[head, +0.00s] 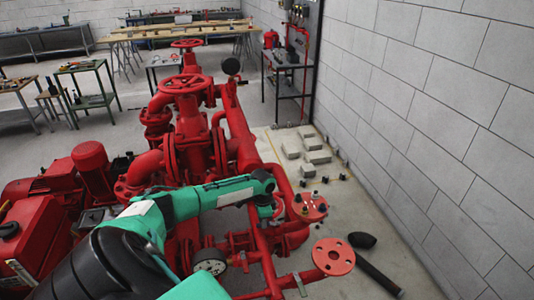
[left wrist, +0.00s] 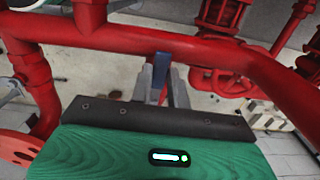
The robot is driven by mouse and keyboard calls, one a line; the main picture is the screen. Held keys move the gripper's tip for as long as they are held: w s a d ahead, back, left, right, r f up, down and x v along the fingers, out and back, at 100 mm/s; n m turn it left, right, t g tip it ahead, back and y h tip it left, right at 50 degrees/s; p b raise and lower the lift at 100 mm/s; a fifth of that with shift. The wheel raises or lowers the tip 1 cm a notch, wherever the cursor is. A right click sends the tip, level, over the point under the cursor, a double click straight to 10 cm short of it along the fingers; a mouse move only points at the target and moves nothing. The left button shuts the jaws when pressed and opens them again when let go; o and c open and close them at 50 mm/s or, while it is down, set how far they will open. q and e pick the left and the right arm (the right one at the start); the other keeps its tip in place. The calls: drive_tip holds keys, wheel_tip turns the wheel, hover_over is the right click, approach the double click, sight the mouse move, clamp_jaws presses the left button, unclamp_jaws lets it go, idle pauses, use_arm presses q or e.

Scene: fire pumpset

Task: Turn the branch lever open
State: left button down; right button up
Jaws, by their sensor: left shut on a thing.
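The lever is hidden there, and the fingers are too small and covered to make out. How far the lever is turned cannot be told. My right gripper is not in view.
Red pipes (head: 240,125) and handwheels (head: 186,84) stand close around the arm. A round gauge (head: 210,262) and a red flange (head: 333,256) are at the front. Grey blocks (head: 318,157) lie on the floor at right, before the block wall (head: 430,95).

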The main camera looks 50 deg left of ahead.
use_arm(q)
drive_tip(key=shift+w+r, duration=0.15)
drive_tip(key=c, duration=1.3)
unclamp_jaws()
drive_tip(key=shift+c, duration=0.2)
wheel_tip(320, 180, up, 14)
drive_tip(key=b, duration=0.3)
drive_tip(key=shift+f, duration=0.2)
